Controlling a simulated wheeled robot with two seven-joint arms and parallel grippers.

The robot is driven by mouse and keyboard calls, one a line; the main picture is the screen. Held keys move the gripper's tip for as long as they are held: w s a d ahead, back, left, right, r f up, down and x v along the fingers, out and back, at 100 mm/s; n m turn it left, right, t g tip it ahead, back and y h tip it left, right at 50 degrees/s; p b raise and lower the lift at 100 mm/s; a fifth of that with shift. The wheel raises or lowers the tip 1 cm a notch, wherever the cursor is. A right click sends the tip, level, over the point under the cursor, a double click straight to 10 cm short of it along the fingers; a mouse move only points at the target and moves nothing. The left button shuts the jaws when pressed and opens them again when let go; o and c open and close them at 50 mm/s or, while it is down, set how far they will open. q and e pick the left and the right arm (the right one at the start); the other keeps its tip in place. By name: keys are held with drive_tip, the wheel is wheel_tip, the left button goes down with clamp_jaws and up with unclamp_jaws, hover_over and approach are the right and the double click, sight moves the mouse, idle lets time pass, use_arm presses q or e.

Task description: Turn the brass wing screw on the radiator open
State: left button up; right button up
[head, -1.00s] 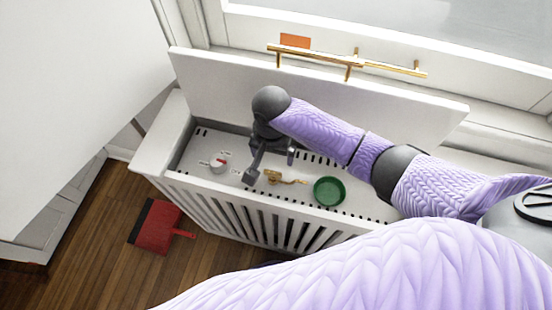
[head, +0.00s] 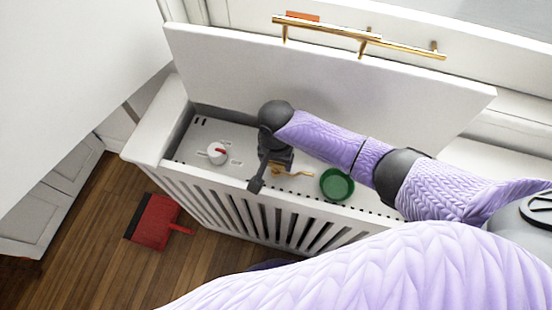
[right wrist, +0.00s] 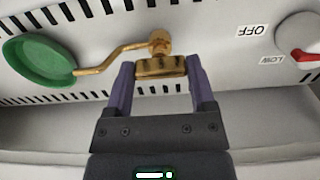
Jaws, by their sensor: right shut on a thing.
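The brass wing screw (right wrist: 160,66) is on the radiator's white perforated top, at the end of a thin curved brass pipe (right wrist: 105,58). My right gripper (right wrist: 160,70) is shut on the wing screw, one purple-grey finger on each side of it. In the head view the right gripper (head: 270,172) reaches down into the open radiator cover (head: 145,150) and hides most of the screw; the brass pipe (head: 299,174) shows beside it. A green bowl (head: 336,184) sits under the pipe's free end. My left gripper is not in view.
A white dial with a red pointer (head: 217,153) is left of the gripper, beside printed labels. The raised lid (head: 330,90) stands behind, below a brass rail (head: 360,37). The slatted front is nearer me. A red dustpan (head: 154,220) lies on the wooden floor.

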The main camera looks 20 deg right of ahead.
drive_tip(key=shift+c, duration=1.1)
drive_tip(key=shift+r+n+p, duration=0.1)
drive_tip(key=shift+n+p, duration=0.2)
drive_tip(key=shift+p, duration=0.05)
drive_tip(key=n+p, duration=0.2)
drive_tip(key=n, duration=0.1)
drive_tip(key=n+p, duration=0.1)
drive_tip(key=n, duration=0.1)
drive_tip(key=shift+n, duration=0.4)
drive_tip(key=n+p, duration=0.1)
drive_tip(key=n, duration=0.1)
drive_tip(key=shift+n, duration=0.3)
drive_tip(key=n, duration=0.2)
drive_tip(key=shift+n+p, duration=0.3)
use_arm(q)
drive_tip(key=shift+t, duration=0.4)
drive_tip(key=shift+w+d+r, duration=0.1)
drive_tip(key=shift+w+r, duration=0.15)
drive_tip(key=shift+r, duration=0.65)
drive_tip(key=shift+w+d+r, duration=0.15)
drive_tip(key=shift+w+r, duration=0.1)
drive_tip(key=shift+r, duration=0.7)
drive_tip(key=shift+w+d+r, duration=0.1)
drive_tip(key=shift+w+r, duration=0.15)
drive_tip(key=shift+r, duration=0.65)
use_arm(e)
drive_tip(key=shift+n, duration=2.1)
